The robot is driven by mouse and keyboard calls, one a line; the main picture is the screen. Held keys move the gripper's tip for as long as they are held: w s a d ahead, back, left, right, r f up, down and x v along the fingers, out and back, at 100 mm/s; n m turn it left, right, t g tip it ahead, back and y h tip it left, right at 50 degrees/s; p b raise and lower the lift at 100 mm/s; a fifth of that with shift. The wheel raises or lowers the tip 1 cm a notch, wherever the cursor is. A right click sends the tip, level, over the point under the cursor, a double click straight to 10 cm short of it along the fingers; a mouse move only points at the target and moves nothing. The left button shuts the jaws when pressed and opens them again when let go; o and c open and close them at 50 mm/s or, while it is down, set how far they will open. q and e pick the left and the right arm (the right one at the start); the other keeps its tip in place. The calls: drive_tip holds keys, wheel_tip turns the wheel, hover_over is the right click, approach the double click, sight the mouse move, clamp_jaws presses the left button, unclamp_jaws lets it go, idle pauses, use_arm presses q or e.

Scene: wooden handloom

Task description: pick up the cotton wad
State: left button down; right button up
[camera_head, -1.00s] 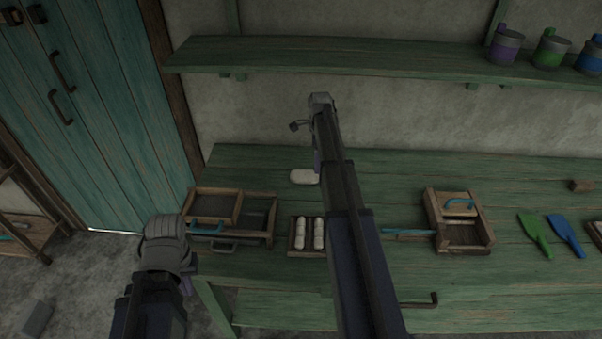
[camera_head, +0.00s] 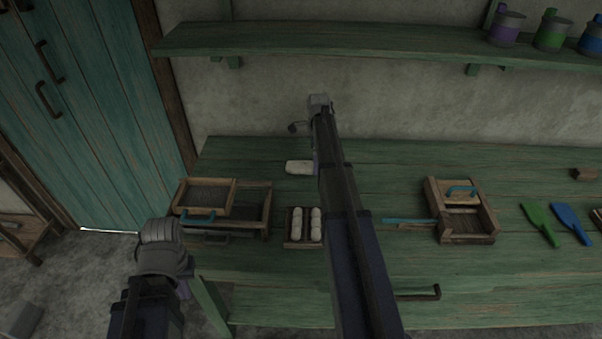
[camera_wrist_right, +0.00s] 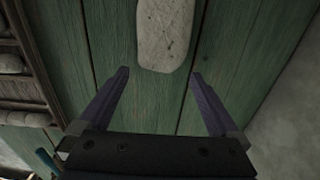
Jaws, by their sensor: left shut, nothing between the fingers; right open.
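The cotton wad (camera_head: 299,167) is a pale, rounded, flat piece on the green table, left of my right arm. Its right end is hidden behind that arm in the head view. In the right wrist view the wad (camera_wrist_right: 165,36) lies beyond the fingertips, roughly in line with the gap between them, and runs out of the top of the frame. My right gripper (camera_wrist_right: 160,76) is open with nothing between its fingers. My left gripper (camera_head: 183,288) is shut and empty at the table's front left; its fingers are mostly hidden.
A small tray of white rolls (camera_head: 290,241) and a wooden box with a blue handle (camera_head: 268,215) stand in front of the wad. Another wooden box (camera_head: 487,215) and green and blue scoops (camera_head: 540,226) lie right. A shelf (camera_head: 380,45) hangs behind.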

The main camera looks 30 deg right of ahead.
wheel_tip(320, 180, down, 2)
drive_tip(key=shift+f+b, duration=0.2)
drive_tip(key=shift+b, duration=0.5)
use_arm(q)
wheel_tip(320, 180, down, 2)
drive_tip(key=shift+f, duration=0.1)
use_arm(e)
drive_tip(key=shift+r, duration=0.1)
drive_tip(key=c, duration=1.4)
drive_tip(key=shift+o, duration=0.2)
drive_tip(key=shift+r, duration=0.1)
